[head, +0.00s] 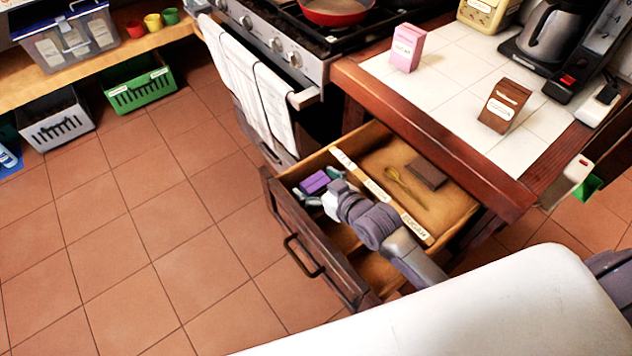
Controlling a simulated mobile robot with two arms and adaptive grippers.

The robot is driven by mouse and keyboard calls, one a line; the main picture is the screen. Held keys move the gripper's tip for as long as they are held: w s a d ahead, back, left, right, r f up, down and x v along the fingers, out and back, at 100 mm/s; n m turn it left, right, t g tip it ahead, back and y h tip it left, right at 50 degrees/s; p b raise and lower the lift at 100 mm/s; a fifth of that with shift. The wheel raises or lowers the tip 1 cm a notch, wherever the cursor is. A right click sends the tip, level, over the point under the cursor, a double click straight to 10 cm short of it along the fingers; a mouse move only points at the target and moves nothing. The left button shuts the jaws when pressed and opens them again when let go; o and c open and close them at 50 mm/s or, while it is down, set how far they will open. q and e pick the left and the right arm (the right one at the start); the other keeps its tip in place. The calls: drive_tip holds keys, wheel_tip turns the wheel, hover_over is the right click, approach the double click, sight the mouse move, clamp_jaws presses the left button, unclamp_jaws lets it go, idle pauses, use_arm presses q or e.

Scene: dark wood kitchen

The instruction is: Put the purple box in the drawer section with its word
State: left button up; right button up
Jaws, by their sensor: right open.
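The small purple box (313,182) lies at the left end of the open wooden drawer (292,230), on the front side of a lengthwise divider. My right gripper (322,188) reaches into the drawer from the right. Its fingers are open beside the box, one near its right side and one near its lower edge; I cannot tell whether they touch it. White word labels (378,190) sit along the divider, too small to read surely. My left gripper is not in view.
Behind the divider lie a yellow spoon (402,184) and a dark brown flat box (427,174). The tiled counter (460,115) above holds a pink carton (407,47), a brown packet (503,105) and a coffee maker (550,45).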

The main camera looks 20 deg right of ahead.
drive_tip(key=shift+r, duration=0.1)
drive_tip(key=shift+s+d+r, duration=0.1)
drive_tip(key=shift+s, duration=0.1)
drive_tip(key=v, duration=1.1)
drive_tip(key=shift+s+r+p, duration=0.2)
drive_tip(key=shift+p, duration=0.25)
drive_tip(key=shift+d, duration=0.1)
